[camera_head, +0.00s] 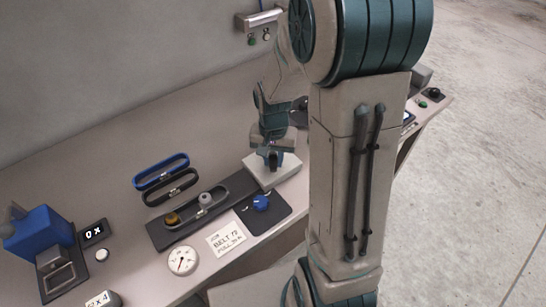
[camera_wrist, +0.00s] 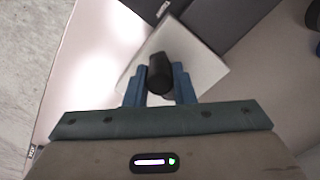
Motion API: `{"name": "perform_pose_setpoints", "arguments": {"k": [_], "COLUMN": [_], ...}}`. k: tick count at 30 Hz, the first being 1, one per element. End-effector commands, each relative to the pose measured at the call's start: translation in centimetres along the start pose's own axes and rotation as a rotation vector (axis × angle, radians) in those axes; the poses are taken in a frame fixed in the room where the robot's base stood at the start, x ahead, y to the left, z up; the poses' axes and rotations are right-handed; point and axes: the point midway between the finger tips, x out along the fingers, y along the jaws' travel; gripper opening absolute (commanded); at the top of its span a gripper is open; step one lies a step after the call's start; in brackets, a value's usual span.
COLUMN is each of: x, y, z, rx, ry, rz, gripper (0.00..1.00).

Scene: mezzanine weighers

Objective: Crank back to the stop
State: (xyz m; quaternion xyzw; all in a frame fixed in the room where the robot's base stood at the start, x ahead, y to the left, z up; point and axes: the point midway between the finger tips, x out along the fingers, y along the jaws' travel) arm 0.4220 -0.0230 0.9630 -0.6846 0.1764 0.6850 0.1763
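A black crank handle (camera_wrist: 160,73) stands up from a pale grey square block (camera_wrist: 205,75) in the wrist view. In the head view the block (camera_head: 262,180) sits at the right end of a dark strip with two pulleys. My gripper (camera_wrist: 160,88) is over the block, its blue fingers on either side of the handle and seemingly touching it, shut on it. In the head view my gripper (camera_head: 272,158) hides most of the handle. The crank's arm and any stop cannot be made out.
A blue knob (camera_head: 261,202) on a black plate is in front of the block. A round dial (camera_head: 182,260) and a belt card (camera_head: 226,239) lie nearby. Blue (camera_head: 160,170) and black (camera_head: 170,188) belts are behind the pulleys. A blue hopper (camera_head: 38,232) stands at left.

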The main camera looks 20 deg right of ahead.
Motion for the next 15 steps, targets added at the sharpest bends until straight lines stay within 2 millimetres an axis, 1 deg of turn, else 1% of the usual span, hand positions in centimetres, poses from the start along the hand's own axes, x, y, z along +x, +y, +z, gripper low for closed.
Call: {"name": "perform_pose_setpoints", "arguments": {"k": [1,2,11,15], "x": [-0.1,-0.1,-0.1,-1.1], "y": [0.0,0.0,0.0,-0.1], "z": [-0.1,-0.1,0.0,-0.1], "rx": [0.0,0.001,0.001,0.002], "ry": [0.003,0.002,0.001,0.004], "rz": [-0.001,-0.001,-0.001,-0.002], "gripper": [0.36,0.44,0.44,0.44]}}
